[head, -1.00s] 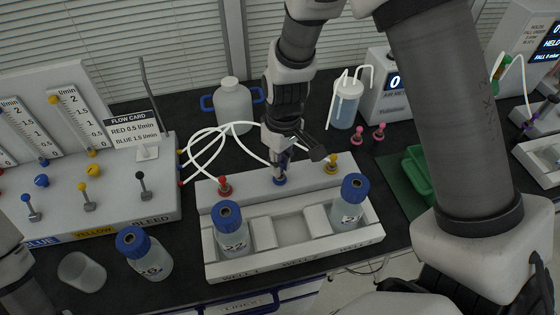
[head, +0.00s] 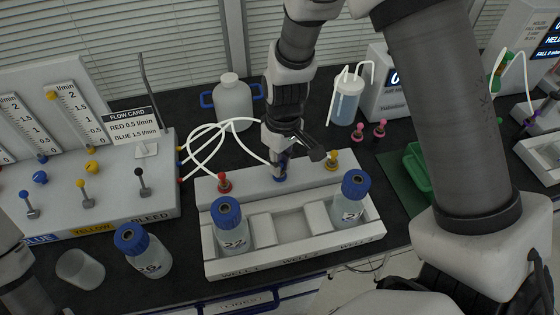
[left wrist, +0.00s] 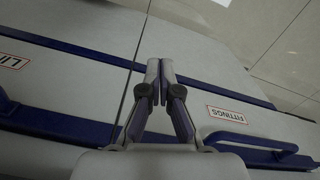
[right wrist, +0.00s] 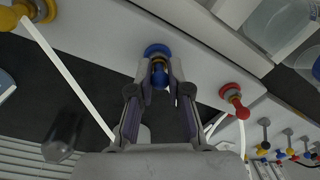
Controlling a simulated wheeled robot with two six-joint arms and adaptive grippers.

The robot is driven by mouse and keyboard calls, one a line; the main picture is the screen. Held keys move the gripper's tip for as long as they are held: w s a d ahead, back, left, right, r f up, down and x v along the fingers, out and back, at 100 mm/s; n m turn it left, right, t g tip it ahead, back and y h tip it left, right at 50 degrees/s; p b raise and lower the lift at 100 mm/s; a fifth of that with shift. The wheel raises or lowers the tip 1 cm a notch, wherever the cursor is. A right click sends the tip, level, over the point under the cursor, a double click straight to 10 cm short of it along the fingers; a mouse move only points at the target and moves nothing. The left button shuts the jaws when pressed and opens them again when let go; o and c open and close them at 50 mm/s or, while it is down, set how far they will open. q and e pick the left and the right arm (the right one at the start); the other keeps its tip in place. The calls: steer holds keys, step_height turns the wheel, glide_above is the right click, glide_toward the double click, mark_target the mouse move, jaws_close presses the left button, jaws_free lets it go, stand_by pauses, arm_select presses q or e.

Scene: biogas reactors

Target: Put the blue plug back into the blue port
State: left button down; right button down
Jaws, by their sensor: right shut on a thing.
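The blue plug (right wrist: 159,73) is between the fingertips of my right gripper (right wrist: 160,85). In the right wrist view it lines up with the blue ring of the blue port (right wrist: 157,50). I cannot tell how deep it sits. In the head view my right gripper (head: 281,163) points down at the blue port (head: 280,178) on the white block, between the red plug (head: 224,182) and the yellow plug (head: 331,161). My left gripper (left wrist: 159,82) has its fingertips together, empty, in front of the drawer fronts.
Two blue-capped bottles (head: 230,228) (head: 350,203) stand in the white rack's outer wells; the middle well is empty. White tubes (head: 205,135) loop behind the block.

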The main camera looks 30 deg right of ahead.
steer(key=c, duration=1)
jaws_free()
steer(key=shift+c, duration=0.2)
step_height(320, 180, up, 12)
steer(key=shift+d, duration=0.4)
